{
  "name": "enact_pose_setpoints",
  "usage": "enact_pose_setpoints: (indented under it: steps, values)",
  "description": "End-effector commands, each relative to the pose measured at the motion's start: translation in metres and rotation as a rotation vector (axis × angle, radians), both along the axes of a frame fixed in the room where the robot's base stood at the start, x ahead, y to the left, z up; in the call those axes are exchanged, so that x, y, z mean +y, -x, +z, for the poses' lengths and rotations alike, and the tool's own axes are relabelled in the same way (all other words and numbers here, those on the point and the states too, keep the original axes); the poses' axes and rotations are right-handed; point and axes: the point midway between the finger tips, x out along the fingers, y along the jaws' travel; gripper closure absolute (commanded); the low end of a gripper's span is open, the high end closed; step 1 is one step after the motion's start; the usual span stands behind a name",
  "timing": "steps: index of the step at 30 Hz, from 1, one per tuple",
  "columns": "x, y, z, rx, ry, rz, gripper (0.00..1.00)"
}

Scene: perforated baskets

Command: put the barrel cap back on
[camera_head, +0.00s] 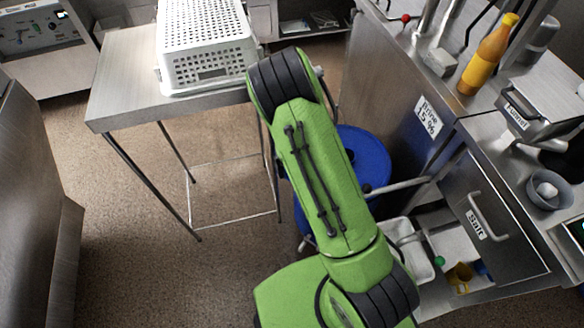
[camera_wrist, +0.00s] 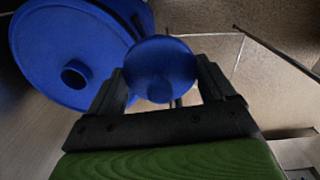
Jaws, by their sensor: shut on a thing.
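In the wrist view, my gripper (camera_wrist: 162,82) is shut on a round blue cap (camera_wrist: 160,62), which sits between the two dark fingers. The blue barrel (camera_wrist: 40,50) fills the upper left of that view, with a round dark opening (camera_wrist: 74,74) in its top. The cap overlaps the barrel's right edge in the picture and is to the right of the opening, not over it. In the head view, the barrel (camera_head: 368,158) stands on the floor, partly hidden behind my green arm. My gripper and the cap are hidden there.
A steel table (camera_head: 125,75) with a white perforated basket (camera_head: 205,55) stands left of the barrel. A steel counter (camera_head: 385,75) stands close on the right, with an open drawer (camera_head: 495,235) marked "Salt". An orange bottle (camera_head: 487,55) stands on the counter. The floor at left is clear.

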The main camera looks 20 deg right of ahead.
Motion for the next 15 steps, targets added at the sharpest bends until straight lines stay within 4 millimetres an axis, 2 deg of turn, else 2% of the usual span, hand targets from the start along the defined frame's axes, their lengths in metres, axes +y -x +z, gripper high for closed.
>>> enact_pose_setpoints:
  steps: [8,15]
  values:
    - [-0.025,-0.019,-0.004,-0.002,0.0,0.124,0.51]
    - [-0.067,-0.043,-0.005,-0.002,0.0,0.306,0.51]
